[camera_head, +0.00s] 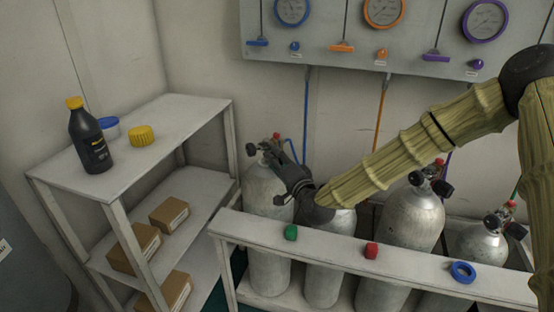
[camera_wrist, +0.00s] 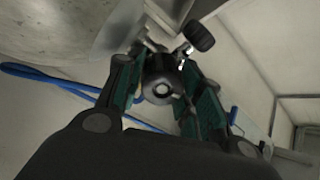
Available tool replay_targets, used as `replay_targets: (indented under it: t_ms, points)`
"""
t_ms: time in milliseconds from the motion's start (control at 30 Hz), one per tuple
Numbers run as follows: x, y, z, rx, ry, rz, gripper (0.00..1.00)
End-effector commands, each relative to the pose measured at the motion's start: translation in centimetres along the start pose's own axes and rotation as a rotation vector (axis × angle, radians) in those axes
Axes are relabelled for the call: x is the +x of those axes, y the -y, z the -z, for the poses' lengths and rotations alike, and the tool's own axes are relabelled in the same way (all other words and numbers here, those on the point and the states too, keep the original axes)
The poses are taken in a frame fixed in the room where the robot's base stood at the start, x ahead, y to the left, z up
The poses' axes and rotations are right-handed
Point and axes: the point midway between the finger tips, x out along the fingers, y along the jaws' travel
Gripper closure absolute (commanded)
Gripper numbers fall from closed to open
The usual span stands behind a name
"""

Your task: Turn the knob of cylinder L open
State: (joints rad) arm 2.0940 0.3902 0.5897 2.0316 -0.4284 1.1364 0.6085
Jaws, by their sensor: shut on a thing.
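Several grey gas cylinders stand in a row behind a white rail. The leftmost cylinder (camera_head: 266,195) has a valve at its top with a small red part. My gripper (camera_head: 272,154) reaches this valve from the right. In the wrist view, a round black knob (camera_wrist: 162,86) with a pale centre sits between the two green-padded fingers of my gripper, which are shut on it. A second black knob (camera_wrist: 201,37) on a metal stem lies just beyond, outside the fingers. I cannot read a letter on any cylinder, and the gripped knob's turn position cannot be told.
A shelf (camera_head: 160,112) with a black bottle (camera_head: 89,140) stands left. The gauge panel (camera_head: 335,50) hangs behind. A blue hose (camera_wrist: 60,80) passes near my gripper.

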Motion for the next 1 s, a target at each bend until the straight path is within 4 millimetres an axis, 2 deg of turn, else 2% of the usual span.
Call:
replay_targets:
  t_ms: [700,1000]
  points:
    - [-0.03,0.13,-0.01,-0.671,0.029,0.003,0.87]
    - [-0.04,0.14,-0.04,-0.88,0.037,0.005,0.87]
